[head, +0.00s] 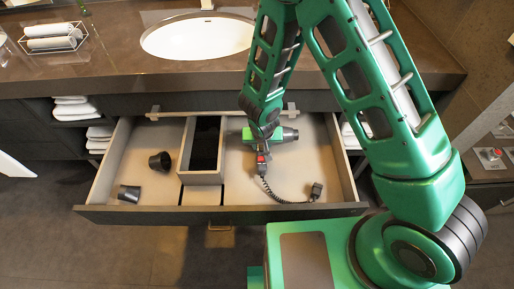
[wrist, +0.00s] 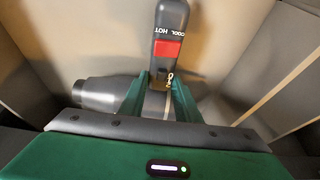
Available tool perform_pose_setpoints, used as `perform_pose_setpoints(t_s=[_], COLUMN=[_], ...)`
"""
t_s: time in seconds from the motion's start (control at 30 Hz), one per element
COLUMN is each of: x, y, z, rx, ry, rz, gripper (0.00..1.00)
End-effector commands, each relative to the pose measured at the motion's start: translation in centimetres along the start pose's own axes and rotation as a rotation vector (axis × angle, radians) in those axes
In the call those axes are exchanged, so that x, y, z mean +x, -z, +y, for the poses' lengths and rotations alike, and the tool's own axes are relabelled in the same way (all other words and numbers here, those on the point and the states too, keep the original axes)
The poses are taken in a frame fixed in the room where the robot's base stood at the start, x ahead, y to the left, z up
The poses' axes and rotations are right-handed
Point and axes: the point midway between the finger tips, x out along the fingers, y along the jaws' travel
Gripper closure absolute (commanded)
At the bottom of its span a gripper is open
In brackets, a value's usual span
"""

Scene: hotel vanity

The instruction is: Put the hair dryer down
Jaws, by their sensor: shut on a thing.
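The hair dryer (head: 289,134) is in the right part of the open drawer (head: 290,212), its grey barrel pointing right in the head view. Its handle, with a red patch, points towards the drawer front, and its cord curls on to a dark plug (head: 317,189). My gripper (head: 262,137) reaches down into the drawer and is shut on the dryer. In the wrist view, the dryer's handle (wrist: 169,40) shows a red switch and the words COOL and HOT. The two green fingers (wrist: 160,97) close around it where it meets the barrel. I cannot tell whether the dryer touches the drawer floor.
A grey divider box (head: 202,178) with a dark inside stands left of the dryer. Two dark cup-shaped pieces (head: 160,161) (head: 129,194) lie in the left part. The counter (head: 110,65) with a sink (head: 198,38) overhangs the drawer's back.

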Motion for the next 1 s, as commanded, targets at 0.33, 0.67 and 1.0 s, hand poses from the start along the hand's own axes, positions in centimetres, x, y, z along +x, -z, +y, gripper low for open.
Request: perform_pose_setpoints(t_s=[0.33,0.67,1.0], x=[1.8,1.9,1.3], y=[-0.6,-0.7,-0.6], z=[0.0,0.1,0.0], rx=[0.000,0.001,0.001], ry=[0.000,-0.001,0.000], rz=[0.001,0.000,0.001], gripper=[1.00,0.52,0.52])
